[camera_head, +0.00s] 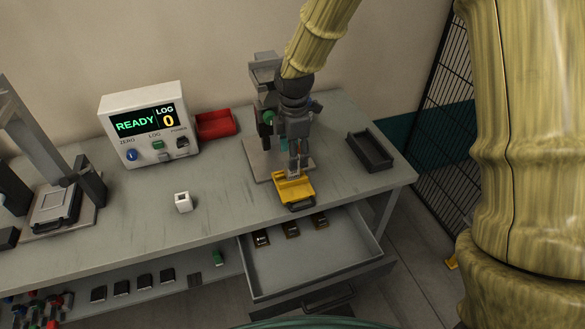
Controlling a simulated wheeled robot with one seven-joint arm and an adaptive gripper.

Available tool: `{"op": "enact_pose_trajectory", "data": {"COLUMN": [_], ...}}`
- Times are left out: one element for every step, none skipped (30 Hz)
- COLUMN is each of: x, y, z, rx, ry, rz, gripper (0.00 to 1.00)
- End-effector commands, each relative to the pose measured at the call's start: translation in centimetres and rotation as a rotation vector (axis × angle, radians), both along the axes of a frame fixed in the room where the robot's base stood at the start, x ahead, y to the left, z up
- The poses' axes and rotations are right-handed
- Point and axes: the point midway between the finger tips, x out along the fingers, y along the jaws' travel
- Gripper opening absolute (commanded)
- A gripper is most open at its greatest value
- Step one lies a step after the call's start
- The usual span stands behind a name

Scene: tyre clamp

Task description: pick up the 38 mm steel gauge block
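My gripper (295,170) points down at the front of the bench, just above or at a yellow holder (294,187) near the bench's front edge. The fingers look close together, but at this size I cannot tell whether they are open or shut, or on anything. Below, the open drawer (300,268) has three small dark blocks with brown parts and pale marks along its back: left (261,239), middle (291,229) and right (319,221). Their marks are too small to read, so I cannot tell which, if any, is the 38 mm gauge block.
A grey machine (263,75) stands behind my gripper. A readout box (150,122) shows READY and LOG 0. A red bin (215,124), a black tray (370,151) and a small white block (183,202) sit on the bench (225,190). The drawer's front is clear.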

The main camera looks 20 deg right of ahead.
Motion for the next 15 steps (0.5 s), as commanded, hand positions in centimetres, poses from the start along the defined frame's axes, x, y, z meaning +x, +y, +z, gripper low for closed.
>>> {"op": "enact_pose_trajectory", "data": {"x": [0.4, 0.5, 0.7, 0.7, 0.8, 0.8, 0.8, 0.8, 0.7, 0.5, 0.5, 0.4, 0.4, 0.4, 0.5], "y": [0.0, 0.0, 0.0, 0.0, 0.0, 0.0, -0.1, -0.1, -0.1, -0.1, -0.1, -0.1, -0.1, -0.2, -0.2], "z": [-0.6, -0.8, -1.1, -1.2, -1.4, -1.5, -1.6, -1.7, -1.9, -2.1, -2.3, -2.7, -3.0, -3.4, -3.8], "rx": [0.000, 0.000, 0.001, 0.001, 0.001, 0.001, 0.001, 0.001, 0.001, 0.001, 0.001, 0.000, 0.000, 0.000, 0.000], "ry": [0.004, 0.006, 0.008, 0.009, 0.009, 0.009, 0.009, 0.010, 0.010, 0.010, 0.010, 0.009, 0.010, 0.010, 0.011], "rz": [-0.001, -0.001, -0.001, -0.001, -0.001, -0.001, -0.002, -0.002, -0.003, -0.003, -0.003, -0.004, -0.004, -0.005, -0.005], "gripper": [0.57, 0.57, 0.57, 0.57, 0.57, 0.57, 0.57, 0.57, 0.57, 0.57, 0.57, 0.57, 0.57, 0.57, 0.57]}}
